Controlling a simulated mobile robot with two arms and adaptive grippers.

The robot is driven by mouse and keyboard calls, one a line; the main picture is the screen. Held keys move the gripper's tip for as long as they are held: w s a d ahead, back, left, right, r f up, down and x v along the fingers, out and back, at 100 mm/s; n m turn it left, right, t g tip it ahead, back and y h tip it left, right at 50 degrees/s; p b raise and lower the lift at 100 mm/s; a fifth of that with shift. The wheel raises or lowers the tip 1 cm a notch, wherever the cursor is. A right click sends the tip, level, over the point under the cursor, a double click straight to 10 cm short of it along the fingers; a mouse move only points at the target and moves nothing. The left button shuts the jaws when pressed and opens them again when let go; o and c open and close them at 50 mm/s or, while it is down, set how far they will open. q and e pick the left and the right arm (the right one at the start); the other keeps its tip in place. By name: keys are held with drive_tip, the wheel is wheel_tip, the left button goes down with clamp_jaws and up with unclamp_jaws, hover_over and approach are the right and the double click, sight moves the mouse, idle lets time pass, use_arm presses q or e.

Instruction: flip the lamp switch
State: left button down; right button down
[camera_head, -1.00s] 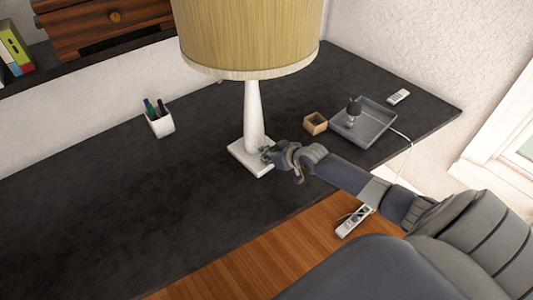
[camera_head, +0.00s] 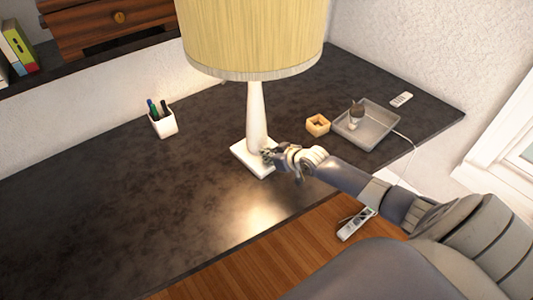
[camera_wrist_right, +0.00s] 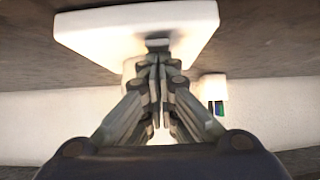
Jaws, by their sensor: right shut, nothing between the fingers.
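The lamp has a yellow drum shade (camera_head: 254,35) and a white stem (camera_head: 257,115) on a square white base (camera_head: 243,158). It is lit: warm light falls on the desk. My right gripper (camera_head: 268,155) is shut and empty, its tips at the base's right side, close to the stem. In the right wrist view the shut fingers (camera_wrist_right: 157,62) point at the white lamp base (camera_wrist_right: 90,30). A small dark piece, likely the switch (camera_wrist_right: 158,43), shows on the base at the fingertips; I cannot tell whether they touch it. My left gripper is not in view.
The dark desk (camera_head: 110,215) is clear at the left and front. A pen cup (camera_head: 163,124) stands left of the lamp.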

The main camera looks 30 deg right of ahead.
drive_tip(key=shift+s+f, duration=0.35)
drive_tip(key=shift+s, duration=0.25)
drive_tip(key=shift+r+p, duration=0.15)
drive_tip(key=shift+p, duration=0.15)
drive_tip(key=r+p, duration=0.2)
drive_tip(key=w+r+p, duration=0.1)
drive_tip(key=r+p, duration=0.1)
drive_tip(key=r, duration=0.1)
drive_tip(key=s+r+b, duration=0.2)
drive_tip(key=s+r, duration=0.3)
drive_tip(key=r, duration=0.2)
drive_tip(key=shift+s+d+r, duration=0.25)
drive_tip(key=shift+d, duration=0.1)
